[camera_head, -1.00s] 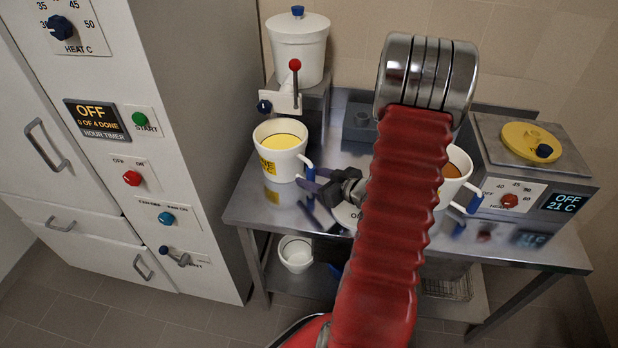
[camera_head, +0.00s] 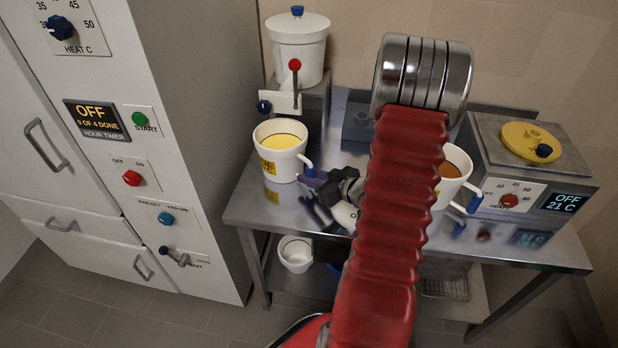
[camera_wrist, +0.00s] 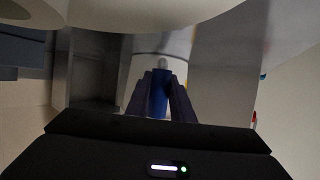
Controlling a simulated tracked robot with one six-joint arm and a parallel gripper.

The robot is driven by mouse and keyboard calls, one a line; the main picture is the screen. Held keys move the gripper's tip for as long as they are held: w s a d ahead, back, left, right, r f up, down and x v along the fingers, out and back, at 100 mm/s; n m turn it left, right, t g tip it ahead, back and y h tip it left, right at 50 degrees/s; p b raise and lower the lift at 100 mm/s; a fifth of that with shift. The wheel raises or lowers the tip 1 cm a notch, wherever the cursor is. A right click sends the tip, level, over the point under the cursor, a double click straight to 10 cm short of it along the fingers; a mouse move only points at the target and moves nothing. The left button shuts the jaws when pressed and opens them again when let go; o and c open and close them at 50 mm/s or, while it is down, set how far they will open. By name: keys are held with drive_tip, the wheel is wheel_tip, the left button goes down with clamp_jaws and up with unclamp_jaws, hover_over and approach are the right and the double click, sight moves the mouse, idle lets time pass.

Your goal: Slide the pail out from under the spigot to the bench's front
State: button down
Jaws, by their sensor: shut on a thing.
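The white pail (camera_head: 280,155) with yellow liquid and a yellow label stands upright on the steel bench (camera_head: 255,212), just below the spigot (camera_head: 264,106) of a lidded white tank (camera_head: 299,52). Its blue handle points right. My gripper (camera_head: 312,180) is at the pail's right side, shut on that handle. In the wrist view the jaws (camera_wrist: 161,88) flank the blue handle (camera_wrist: 160,97), with the pale pail wall behind it. The red lever (camera_head: 295,68) on the spigot stands upright. My red arm sleeve hides part of the bench's middle and front edge.
A second pail (camera_head: 452,180) with brown liquid stands right of my arm, its blue handle near a heater box (camera_head: 535,165). A tall white cabinet (camera_head: 175,110) borders the bench's left. The bench strip in front of the yellow-liquid pail is clear.

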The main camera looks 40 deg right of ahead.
drive_tip(key=c, duration=1.5)
unclamp_jaws()
drive_tip(key=shift+o, duration=0.2)
drive_tip(key=v, duration=1.2)
drive_tip(key=shift+a, duration=0.1)
